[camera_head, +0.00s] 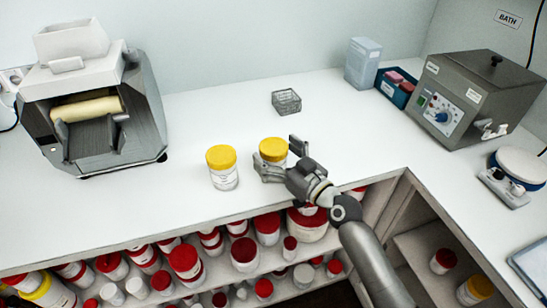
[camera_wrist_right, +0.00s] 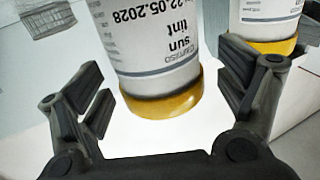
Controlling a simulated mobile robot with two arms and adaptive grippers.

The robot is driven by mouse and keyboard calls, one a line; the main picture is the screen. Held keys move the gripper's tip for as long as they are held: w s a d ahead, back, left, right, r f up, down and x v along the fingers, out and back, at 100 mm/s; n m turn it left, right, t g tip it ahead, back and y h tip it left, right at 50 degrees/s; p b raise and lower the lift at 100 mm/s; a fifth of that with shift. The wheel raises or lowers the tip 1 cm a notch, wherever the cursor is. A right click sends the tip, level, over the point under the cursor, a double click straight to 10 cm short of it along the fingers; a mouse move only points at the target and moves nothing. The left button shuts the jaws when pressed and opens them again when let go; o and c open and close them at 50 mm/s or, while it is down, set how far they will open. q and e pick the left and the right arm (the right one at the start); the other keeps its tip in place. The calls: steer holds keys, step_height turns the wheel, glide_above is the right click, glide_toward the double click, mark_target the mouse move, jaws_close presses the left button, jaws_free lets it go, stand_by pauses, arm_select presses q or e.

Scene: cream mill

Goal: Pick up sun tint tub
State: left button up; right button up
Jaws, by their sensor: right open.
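The sun tint tub (camera_head: 273,150) is white with a yellow lid and stands upright on the white counter. Its label reads "sun tint" upside down in the right wrist view (camera_wrist_right: 150,50). My right gripper (camera_head: 281,158) is open, with one finger on either side of this tub. In the right wrist view, gaps show between the tub and both fingers (camera_wrist_right: 165,88). A second tub with a yellow lid (camera_head: 222,168) stands just left of it in the head view. It also shows at the right in the right wrist view (camera_wrist_right: 268,20). My left gripper is out of view.
A wire basket (camera_head: 286,101) stands behind the tubs. A grey and white machine with a roller (camera_head: 95,100) is at left; a grey bath unit (camera_head: 470,98) is at right. Red-lidded tubs (camera_head: 185,262) fill the shelf below. The counter around both tubs is mostly clear.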

steer(key=shift+w+a, duration=0.45)
steer(key=shift+w, duration=0.1)
steer(key=c, duration=1.3)
steer(key=shift+r, duration=0.1)
